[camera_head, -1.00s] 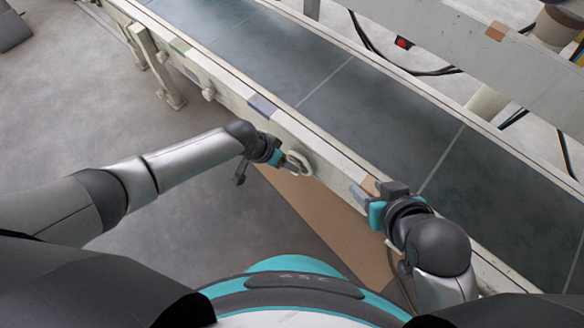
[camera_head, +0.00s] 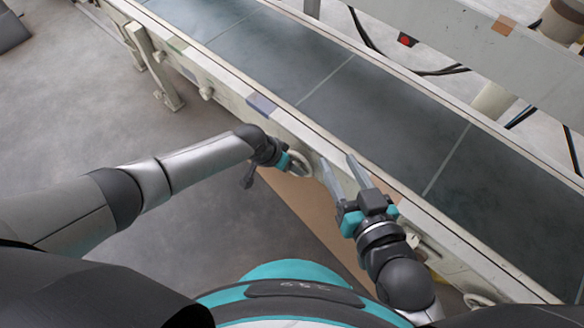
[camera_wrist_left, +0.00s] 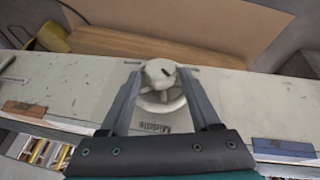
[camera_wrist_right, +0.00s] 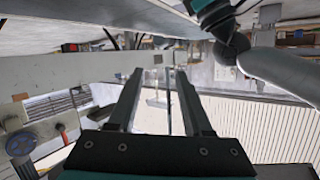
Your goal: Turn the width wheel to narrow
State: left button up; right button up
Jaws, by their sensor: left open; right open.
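The width wheel is a pale handwheel (camera_head: 298,164) on the near side of the conveyor frame. In the left wrist view the wheel (camera_wrist_left: 160,84) sits between the two fingers of my left gripper (camera_wrist_left: 162,84), with the word "Middle" on the panel just beside it. My left gripper (camera_head: 292,163) is open around the wheel; whether a finger touches it I cannot tell. My right gripper (camera_head: 342,170) is open and empty, to the right of the wheel, its fingers pointing up and left beside the frame. In the right wrist view its fingers (camera_wrist_right: 156,75) have nothing between them.
The dark conveyor belt (camera_head: 345,95) runs diagonally behind the pale frame rail (camera_head: 225,88). A brown panel (camera_head: 318,215) lies below the frame. The right wrist view shows a blue knob (camera_wrist_right: 20,143) at left. Grey floor (camera_head: 85,85) is open at the left.

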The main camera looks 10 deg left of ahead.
pick_arm(q)
jog(key=shift+w+d+f+b, duration=0.15)
jog(key=shift+d+f+b, duration=0.1)
jog(key=shift+f+b, duration=0.25)
jog(key=shift+d+f, duration=0.1)
jog(key=shift+f, duration=0.2)
pick_arm(e)
jog(key=shift+s+a+r+m+t+y, duration=0.15)
jog(key=shift+s+a+r+t+y, duration=0.2)
jog(key=shift+t, duration=0.3)
jog(key=shift+s+a+r+m+t+y, duration=0.2)
jog(key=shift+a+r+t, duration=0.1)
jog(key=shift+r+t, duration=0.3)
jog(key=shift+f, duration=0.1)
pick_arm(q)
grip_shut()
pick_arm(e)
jog(key=shift+f, duration=0.1)
